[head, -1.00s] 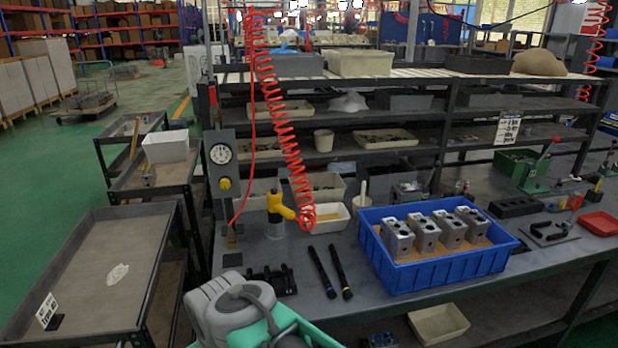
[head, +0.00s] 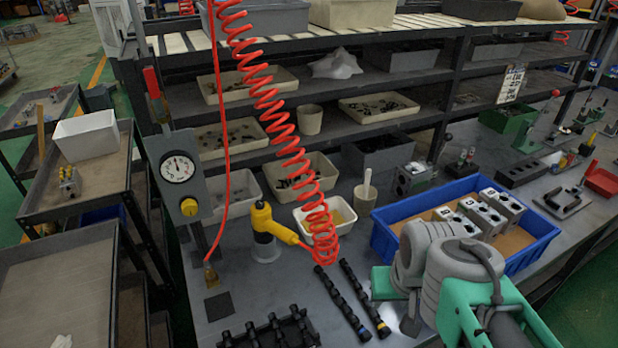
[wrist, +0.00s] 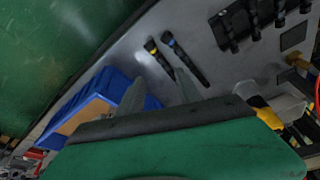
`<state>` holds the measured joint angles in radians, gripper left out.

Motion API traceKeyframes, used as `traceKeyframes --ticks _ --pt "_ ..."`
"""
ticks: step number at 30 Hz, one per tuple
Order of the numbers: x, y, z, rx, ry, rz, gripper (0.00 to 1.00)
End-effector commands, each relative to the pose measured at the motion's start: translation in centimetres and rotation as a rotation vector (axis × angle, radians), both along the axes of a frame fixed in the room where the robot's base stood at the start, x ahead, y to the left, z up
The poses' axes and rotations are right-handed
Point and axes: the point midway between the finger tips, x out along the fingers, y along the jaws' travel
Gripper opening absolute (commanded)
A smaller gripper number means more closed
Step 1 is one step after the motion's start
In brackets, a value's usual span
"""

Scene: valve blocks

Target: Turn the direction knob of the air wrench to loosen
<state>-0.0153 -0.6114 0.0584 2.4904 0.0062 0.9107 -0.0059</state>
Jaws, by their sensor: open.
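The air wrench (head: 265,225), yellow with a black grip, stands in a pale holder on the bench, left of centre in the head view. A red coiled hose (head: 290,140) meets its yellow end. Its direction knob is too small to make out. In the wrist view part of the yellow-and-black wrench (wrist: 268,117) shows at the right, beside my gripper. My gripper (wrist: 158,88) has its two grey fingers spread, with nothing between them. It is apart from the wrench. In the head view my arm reaches in at the lower right, and the fingers cannot be made out.
A blue crate (head: 388,248) with metal valve blocks (head: 492,212) stands right of the wrench, partly behind my arm. Two black rods (head: 352,300) and a black rack (head: 270,332) lie in front. A gauge panel (head: 180,172) stands left. Shelves with trays rise behind.

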Motion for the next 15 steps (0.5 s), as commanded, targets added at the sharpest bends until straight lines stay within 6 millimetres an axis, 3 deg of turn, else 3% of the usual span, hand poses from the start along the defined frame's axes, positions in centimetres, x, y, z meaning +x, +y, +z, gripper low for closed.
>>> traceKeyframes --ticks 4,8,12,15 --pt "4.0 2.3 3.1 -0.009 -0.009 0.035 0.45" --pt "11.4 7.2 7.1 -0.022 -0.027 0.043 0.45" --pt "18.6 16.1 9.6 -0.022 -0.057 0.044 0.45" --pt "21.3 22.4 10.0 -0.012 -0.077 0.043 0.45"
